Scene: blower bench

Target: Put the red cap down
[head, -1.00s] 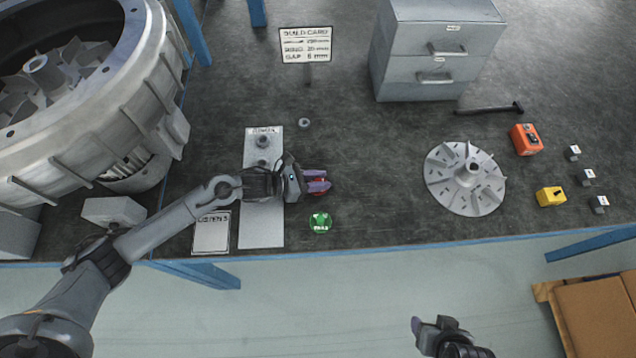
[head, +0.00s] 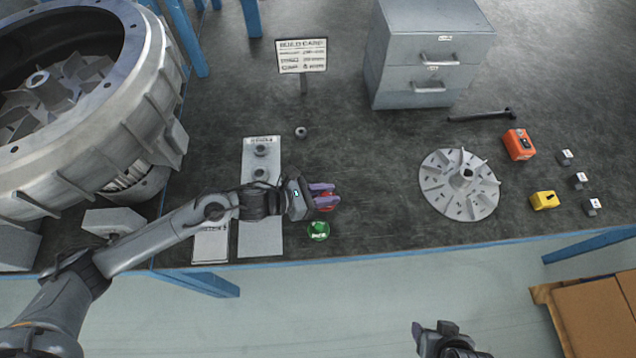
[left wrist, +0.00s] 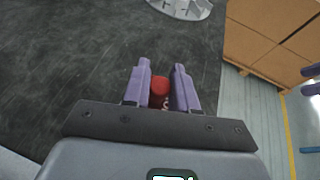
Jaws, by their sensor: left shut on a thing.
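The red cap (left wrist: 160,88) is between the purple fingers of my left gripper (left wrist: 162,80) in the left wrist view. In the head view the left gripper (head: 324,196) is shut on the red cap (head: 325,204), whose red edge shows under the fingers, above the dark bench top. I cannot tell whether the cap touches the bench. A green cap (head: 318,231) lies on the bench just below the left gripper in the picture. My right gripper (head: 432,332) shows at the bottom of the head view, off the bench's front edge, and its fingers are not clear.
A grey plate (head: 261,238) lies under my left arm. A finned disc (head: 459,205), an orange box (head: 519,144) and a yellow box (head: 544,200) are to the right. A drawer cabinet (head: 400,85) stands behind. Dark bench between gripper and disc is clear.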

